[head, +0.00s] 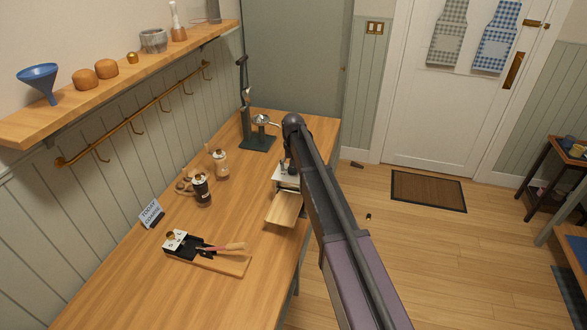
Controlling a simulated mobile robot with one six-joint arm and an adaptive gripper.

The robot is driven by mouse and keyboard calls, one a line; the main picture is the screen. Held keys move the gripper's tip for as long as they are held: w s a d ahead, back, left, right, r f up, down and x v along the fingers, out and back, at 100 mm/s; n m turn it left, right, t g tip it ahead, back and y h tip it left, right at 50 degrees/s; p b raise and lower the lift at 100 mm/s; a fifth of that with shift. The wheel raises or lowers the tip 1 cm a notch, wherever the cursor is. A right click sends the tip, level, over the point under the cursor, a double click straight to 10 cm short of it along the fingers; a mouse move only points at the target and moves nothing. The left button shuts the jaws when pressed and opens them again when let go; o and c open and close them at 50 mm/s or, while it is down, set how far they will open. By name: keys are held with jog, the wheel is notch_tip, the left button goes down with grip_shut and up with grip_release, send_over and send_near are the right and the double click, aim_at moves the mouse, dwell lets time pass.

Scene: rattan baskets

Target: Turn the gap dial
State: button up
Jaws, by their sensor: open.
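I cannot make out a gap dial for certain. A small white-topped device with dark parts (284,182) stands near the table's right edge, partly hidden behind my arm. A light wooden tray or drawer (282,211) lies in front of it. A dial on this device could be hidden or too small to tell. My arm reaches up from the bottom right and bends beside the table. My gripper is not visible; the arm covers the area beyond the device.
A shelf (110,90) overhangs at left. The floor at right is mostly clear.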

jog(key=shift+m, duration=0.5)
